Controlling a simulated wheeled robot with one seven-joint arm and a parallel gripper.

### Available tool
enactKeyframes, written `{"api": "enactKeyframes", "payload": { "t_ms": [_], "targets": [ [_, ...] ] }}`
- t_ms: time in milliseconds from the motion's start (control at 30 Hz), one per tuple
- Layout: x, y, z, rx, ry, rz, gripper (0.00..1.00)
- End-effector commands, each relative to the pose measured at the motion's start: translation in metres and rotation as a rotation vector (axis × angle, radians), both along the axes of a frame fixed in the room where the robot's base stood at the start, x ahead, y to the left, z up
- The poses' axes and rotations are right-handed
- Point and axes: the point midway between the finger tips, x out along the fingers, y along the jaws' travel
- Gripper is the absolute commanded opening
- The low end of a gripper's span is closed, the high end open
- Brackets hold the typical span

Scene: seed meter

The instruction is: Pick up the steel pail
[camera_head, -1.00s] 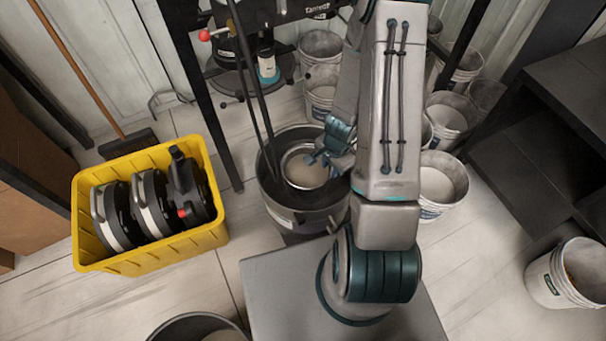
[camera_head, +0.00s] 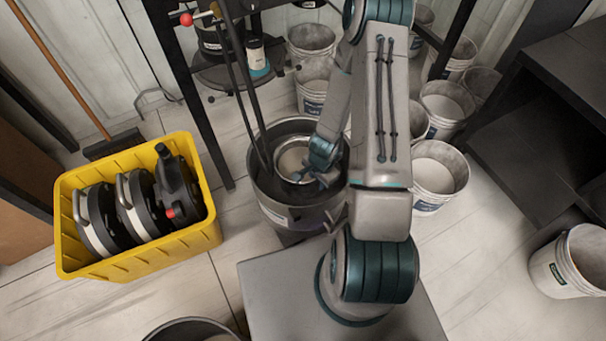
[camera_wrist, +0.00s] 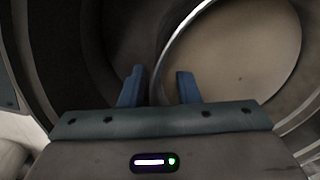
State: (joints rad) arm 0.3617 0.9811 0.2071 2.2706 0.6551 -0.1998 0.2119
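The steel pail (camera_head: 291,157) is a small round metal pail with beige contents. It sits inside a larger dark round tub (camera_head: 262,187). In the wrist view its bright rim and beige inside (camera_wrist: 240,50) fill the upper right. My gripper (camera_head: 308,178) is at the pail's near right rim in the head view. In the wrist view my gripper (camera_wrist: 160,80) has its two blue fingers apart, with the rim running between them. The left finger is outside the pail and the right finger is over its inside. I cannot tell whether either touches it.
Two dark rods (camera_head: 240,75) slant down into the tub. A yellow crate (camera_head: 140,262) with dark round parts stands at left. Several white buckets (camera_head: 437,172) stand at right and behind. A dark shelf (camera_head: 545,120) is at far right.

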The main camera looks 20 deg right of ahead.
Motion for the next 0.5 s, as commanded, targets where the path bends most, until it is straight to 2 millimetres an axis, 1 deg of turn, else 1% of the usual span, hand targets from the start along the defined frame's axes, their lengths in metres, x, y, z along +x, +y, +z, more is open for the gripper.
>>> {"api": "enactKeyframes", "payload": {
  "t_ms": [33, 100, 300, 333, 367, 400, 433, 500],
  "targets": [
    [0.0006, 0.0002, -0.0108, 0.001, 0.0, -0.001, 0.29],
    [0.0008, 0.0005, -0.015, 0.001, 0.0, -0.001, 0.29],
    [0.0011, 0.0003, -0.0138, 0.0, 0.0, -0.001, 0.29],
    [0.0011, 0.0003, -0.0138, 0.0, 0.0, -0.001, 0.23],
    [0.0011, 0.0003, -0.0138, 0.0, 0.0, -0.001, 0.15],
    [0.0011, 0.0003, -0.0137, 0.0, 0.0, -0.001, 0.04],
    [0.0011, 0.0003, -0.0137, 0.0, 0.0, -0.001, 0.0],
    [0.0012, 0.0002, -0.0137, 0.0, 0.0, -0.001, 0.0]
  ]
}}
